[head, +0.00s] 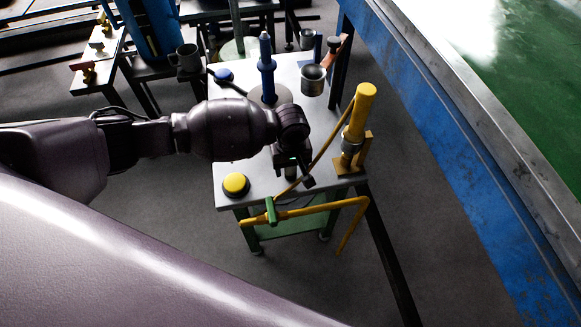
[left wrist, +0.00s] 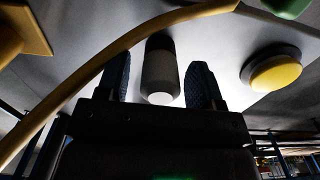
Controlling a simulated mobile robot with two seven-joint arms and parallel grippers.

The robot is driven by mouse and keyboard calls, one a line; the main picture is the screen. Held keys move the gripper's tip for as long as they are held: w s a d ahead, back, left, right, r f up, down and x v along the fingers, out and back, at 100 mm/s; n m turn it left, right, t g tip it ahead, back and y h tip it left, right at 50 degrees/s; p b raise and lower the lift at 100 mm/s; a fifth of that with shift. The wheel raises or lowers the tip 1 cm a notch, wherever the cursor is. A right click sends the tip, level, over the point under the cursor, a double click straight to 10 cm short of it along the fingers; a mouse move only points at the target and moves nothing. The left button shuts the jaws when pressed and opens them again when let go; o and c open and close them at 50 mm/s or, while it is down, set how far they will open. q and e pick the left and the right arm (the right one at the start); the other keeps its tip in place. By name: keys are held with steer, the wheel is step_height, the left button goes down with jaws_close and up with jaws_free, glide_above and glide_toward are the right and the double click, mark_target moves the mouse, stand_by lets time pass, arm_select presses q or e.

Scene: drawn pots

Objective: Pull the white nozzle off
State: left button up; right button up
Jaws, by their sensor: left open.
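In the left wrist view, a pale cylinder with a bright white end, seemingly the white nozzle (left wrist: 160,78), sits between the fingers of my left gripper (left wrist: 160,84). A darker section shows behind it. There is a gap on each side, and neither finger appears to touch it. In the head view, my left gripper (head: 291,172) is open over the front part of the small metal table (head: 235,207). A small grey piece shows under the gripper there, mostly hidden by it. My right gripper is not in view.
A yellow hose (head: 324,152) runs from the yellow post (head: 360,115) close beside my left gripper. A yellow button (head: 236,184) is at the table's front left. A blue post (head: 266,68) and a metal cup (head: 313,79) stand farther back.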

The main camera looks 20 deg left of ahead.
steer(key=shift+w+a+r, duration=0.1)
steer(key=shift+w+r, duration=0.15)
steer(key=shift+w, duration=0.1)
arm_select(q)
steer(key=shift+c, duration=1.2)
jaws_close()
steer(key=shift+r+p, duration=0.8)
steer(key=shift+r, duration=0.3)
steer(key=shift+r+p, duration=1.5)
steer(key=shift+r, duration=0.4)
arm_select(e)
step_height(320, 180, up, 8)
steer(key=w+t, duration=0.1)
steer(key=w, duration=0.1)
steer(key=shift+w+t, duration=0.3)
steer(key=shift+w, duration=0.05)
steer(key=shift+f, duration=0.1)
